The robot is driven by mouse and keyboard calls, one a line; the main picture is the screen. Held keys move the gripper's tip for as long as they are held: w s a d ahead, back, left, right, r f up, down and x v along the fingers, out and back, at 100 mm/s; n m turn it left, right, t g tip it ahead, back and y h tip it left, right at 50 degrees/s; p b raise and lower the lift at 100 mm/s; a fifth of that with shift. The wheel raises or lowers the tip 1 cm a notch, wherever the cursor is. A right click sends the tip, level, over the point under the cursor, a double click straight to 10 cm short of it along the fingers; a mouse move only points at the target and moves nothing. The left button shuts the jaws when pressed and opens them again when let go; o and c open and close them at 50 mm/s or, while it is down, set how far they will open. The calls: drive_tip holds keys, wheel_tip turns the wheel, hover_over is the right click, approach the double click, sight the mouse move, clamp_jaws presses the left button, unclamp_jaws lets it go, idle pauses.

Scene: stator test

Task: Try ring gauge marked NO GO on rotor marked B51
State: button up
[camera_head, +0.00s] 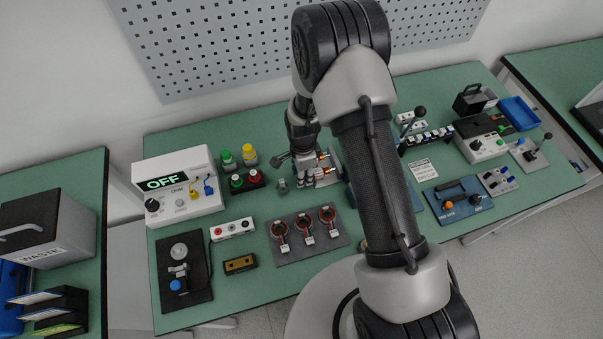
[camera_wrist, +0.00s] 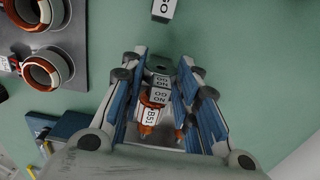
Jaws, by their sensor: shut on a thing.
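My gripper (camera_wrist: 161,72) is shut on a small grey ring gauge marked NO GO (camera_wrist: 160,82), seen between the blue-padded fingers in the wrist view. The rotor marked B51 (camera_wrist: 151,116), with a white label and orange-copper parts, lies directly beside the gauge between the fingers. I cannot tell whether the ring is around the rotor's end or only in front of it. A second orange-tipped piece (camera_wrist: 180,135) shows to its right, mostly hidden. In the head view my gripper (camera_head: 306,181) is low over the bench; its fingers hide the gauge there.
Another grey gauge marked GO (camera_wrist: 163,8) lies on the green bench (camera_wrist: 225,50). A dark plate with three copper-wound stators (camera_head: 306,235) stands close in front. The tester reading OFF (camera_head: 177,190) and colored buttons stand to the left.

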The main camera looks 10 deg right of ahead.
drive_tip(key=shift+w+d+b, duration=0.1)
drive_tip(key=shift+d+b, duration=0.2)
drive_tip(key=shift+d, duration=0.3)
idle(1.6)
drive_tip(key=shift+a, duration=0.5)
idle(1.2)
drive_tip(key=shift+a, duration=0.3)
drive_tip(key=shift+s+a+f+b, duration=0.25)
drive_tip(key=shift+a+b, duration=0.15)
drive_tip(key=shift+b, duration=0.2)
drive_tip(key=shift+r, duration=0.1)
wheel_tip(320, 180, up, 5)
drive_tip(key=p, duration=0.3)
drive_tip(key=shift+r+p, duration=0.15)
drive_tip(key=shift+p, duration=0.15)
